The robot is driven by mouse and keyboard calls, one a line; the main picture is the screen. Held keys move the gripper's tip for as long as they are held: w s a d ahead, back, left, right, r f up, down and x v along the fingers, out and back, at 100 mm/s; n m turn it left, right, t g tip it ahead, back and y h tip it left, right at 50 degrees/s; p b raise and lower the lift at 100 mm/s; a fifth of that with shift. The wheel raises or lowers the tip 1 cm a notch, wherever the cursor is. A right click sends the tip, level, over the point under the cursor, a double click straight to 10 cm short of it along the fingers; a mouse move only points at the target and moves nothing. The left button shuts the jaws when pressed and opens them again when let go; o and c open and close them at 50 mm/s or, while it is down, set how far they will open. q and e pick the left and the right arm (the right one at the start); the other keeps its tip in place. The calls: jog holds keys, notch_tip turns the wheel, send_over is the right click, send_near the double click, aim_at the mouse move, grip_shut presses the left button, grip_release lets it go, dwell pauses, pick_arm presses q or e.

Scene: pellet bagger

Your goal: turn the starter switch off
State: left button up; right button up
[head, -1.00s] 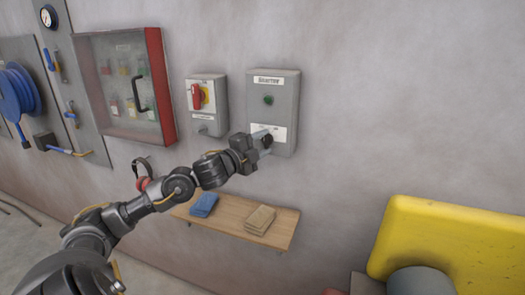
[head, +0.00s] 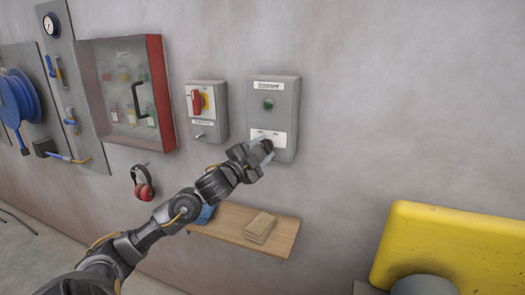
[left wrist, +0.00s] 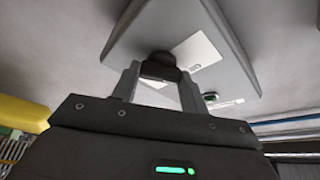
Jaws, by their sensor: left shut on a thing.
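The starter box (head: 287,98) is a grey wall box with a label at the top and a green round lamp (head: 268,104) below it. A white plate (head: 279,137) is on its lower front. My left gripper (head: 264,147) is at this plate, shut on the dark switch knob (left wrist: 160,68), which sits between the fingers in the left wrist view. The gripper (left wrist: 158,82) hides most of the knob in the head view, and I cannot tell which position it points to. My right gripper is not in view.
Left of the starter is a box with a red handle (head: 197,101) on yellow. A cabinet (head: 160,90) and red ear defenders (head: 144,190) hang further left. A wooden shelf (head: 283,232) with folded cloths is below. A yellow object (head: 450,245) stands at lower right.

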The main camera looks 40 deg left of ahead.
pick_arm(q)
jog(key=o, duration=1)
jog(key=shift+s+f+b, duration=0.35)
jog(key=shift+s+b, duration=0.2)
jog(key=shift+s, duration=1.2)
jog(key=shift+s+f+b, duration=0.4)
jog(key=shift+s+b, duration=0.1)
jog(key=shift+s, duration=1.3)
jog(key=shift+s+f+b, duration=0.35)
jog(key=shift+s+b, duration=0.2)
jog(key=shift+s, duration=1.2)
jog(key=shift+f, duration=0.1)
